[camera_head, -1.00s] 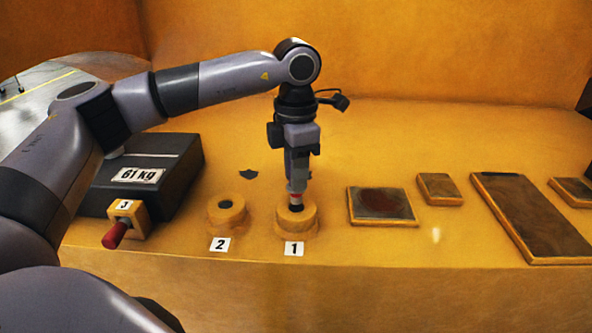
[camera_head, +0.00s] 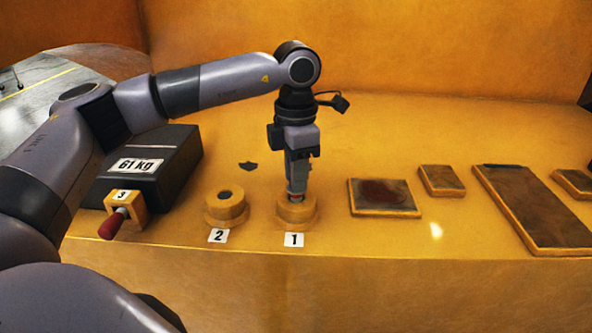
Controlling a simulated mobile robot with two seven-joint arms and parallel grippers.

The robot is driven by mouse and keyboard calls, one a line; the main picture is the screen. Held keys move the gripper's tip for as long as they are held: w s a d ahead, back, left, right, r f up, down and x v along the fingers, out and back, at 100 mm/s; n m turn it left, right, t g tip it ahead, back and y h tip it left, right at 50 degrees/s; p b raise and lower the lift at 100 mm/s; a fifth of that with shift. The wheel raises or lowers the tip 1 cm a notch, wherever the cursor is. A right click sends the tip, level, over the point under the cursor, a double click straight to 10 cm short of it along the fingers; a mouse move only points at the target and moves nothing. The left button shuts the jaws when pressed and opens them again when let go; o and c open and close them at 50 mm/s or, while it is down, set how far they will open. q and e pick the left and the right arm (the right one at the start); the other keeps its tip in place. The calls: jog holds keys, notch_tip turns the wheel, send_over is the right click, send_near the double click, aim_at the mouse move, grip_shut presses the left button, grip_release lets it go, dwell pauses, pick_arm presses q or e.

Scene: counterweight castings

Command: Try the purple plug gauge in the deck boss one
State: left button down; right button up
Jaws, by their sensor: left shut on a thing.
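Deck boss one (camera_head: 297,214), a round yellow ring with the label 1 in front, stands on the yellow deck at the middle. My left gripper (camera_head: 297,193) points straight down over it and is shut on a plug gauge (camera_head: 297,198). Only a small reddish sliver of the gauge shows between the fingertips and the boss; I see no clear purple on it. Its lower end is hidden, apparently down in the bore, and I cannot tell how deep. My right gripper is out of view.
Boss two (camera_head: 226,208), with an open bore, stands just left of boss one. A yellow block labelled 3 (camera_head: 138,208) holds a red-handled piece (camera_head: 113,226). Behind it lies a dark 61 kg weight (camera_head: 160,160). Flat yellow-edged plates (camera_head: 385,212) lie to the right.

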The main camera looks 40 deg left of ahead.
pick_arm(q)
jog(key=shift+f+b, duration=0.6)
jog(key=shift+f, duration=0.35)
dwell(0.6)
jog(key=c, duration=0.9)
grip_release()
jog(key=shift+o, duration=0.2)
